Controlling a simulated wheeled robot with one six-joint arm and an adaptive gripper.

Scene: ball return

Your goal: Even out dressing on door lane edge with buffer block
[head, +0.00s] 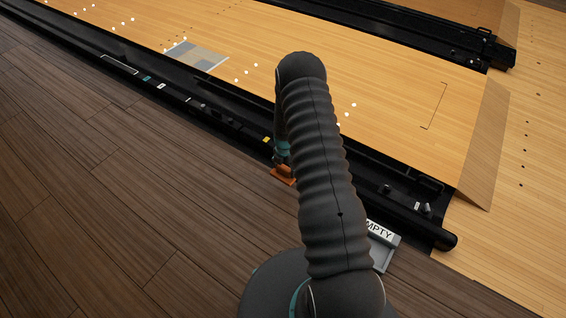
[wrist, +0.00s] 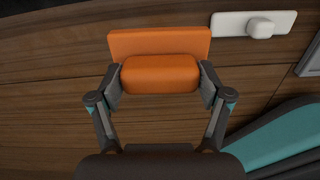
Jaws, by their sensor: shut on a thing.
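My gripper (wrist: 160,82) is shut on an orange block (wrist: 160,44), with one finger at each side of its raised grip. The block has a wide flat base, and wood-look floor shows around and behind it in the wrist view. In the head view the orange block (head: 284,176) is low beside the black gutter edge, partly hidden by my arm; I cannot tell whether it touches the floor. The pale wooden lane (head: 400,95) lies beyond the gutter. A grey-and-tan patch (head: 196,56) and scattered white spots (head: 246,73) mark its surface.
A black gutter (head: 195,105) with small fittings runs along the lane. A grey tray (head: 382,252) labelled "EMPTY", its label partly covered, sits by my arm. A white piece with a knob (wrist: 253,24) lies right of the block. Brown floor (head: 90,170) at left is clear.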

